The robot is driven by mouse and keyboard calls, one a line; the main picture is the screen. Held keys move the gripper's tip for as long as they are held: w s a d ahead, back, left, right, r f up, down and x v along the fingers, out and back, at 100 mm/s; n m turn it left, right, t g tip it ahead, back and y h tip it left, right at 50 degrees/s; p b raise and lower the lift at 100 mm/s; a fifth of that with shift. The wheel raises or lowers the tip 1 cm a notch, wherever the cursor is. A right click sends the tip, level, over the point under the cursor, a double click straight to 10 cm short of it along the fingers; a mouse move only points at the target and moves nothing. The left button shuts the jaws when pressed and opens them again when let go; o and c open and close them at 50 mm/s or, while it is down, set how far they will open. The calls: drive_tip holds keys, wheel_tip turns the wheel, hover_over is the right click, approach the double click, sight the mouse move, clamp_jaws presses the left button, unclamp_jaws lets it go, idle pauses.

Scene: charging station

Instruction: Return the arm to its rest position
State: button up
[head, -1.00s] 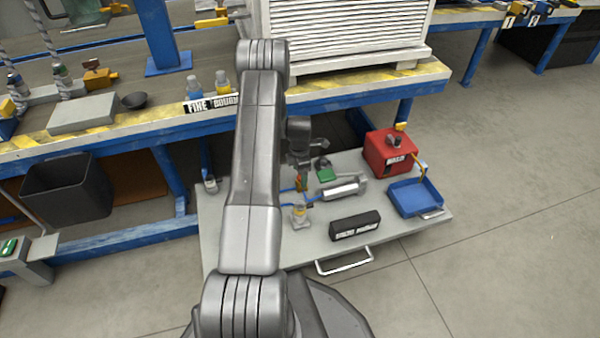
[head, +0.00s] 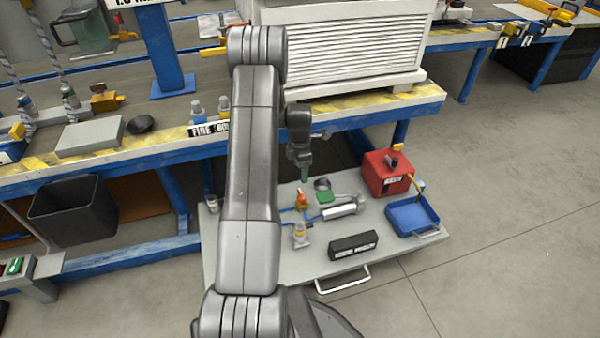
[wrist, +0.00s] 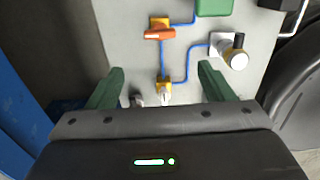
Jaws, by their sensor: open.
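My gripper (wrist: 161,92) is open and empty in the wrist view, its two green fingers spread apart above the grey panel (wrist: 262,20). In the head view my gripper (head: 303,172) hangs down from the arm, over the back part of the low grey platform (head: 300,264). An orange-handled valve (head: 301,199) stands below it, joined to blue tubing; the orange handle (wrist: 158,33) also shows in the wrist view. My arm stands raised across the middle of the head view and hides part of the platform and bench.
A red box (head: 387,174), a blue tray (head: 412,214), a black block (head: 353,245) and a silver cylinder (head: 340,210) sit on the platform. Behind it is a blue-framed bench (head: 350,115) with a white louvred cabinet (head: 340,45). Open floor lies at right.

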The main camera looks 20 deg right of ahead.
sight(300, 194)
idle(0.4)
wheel_tip(300, 194, down, 14)
drive_tip(key=b, duration=0.4)
drive_tip(key=shift+r+b, duration=0.15)
drive_tip(key=shift+b, duration=0.2)
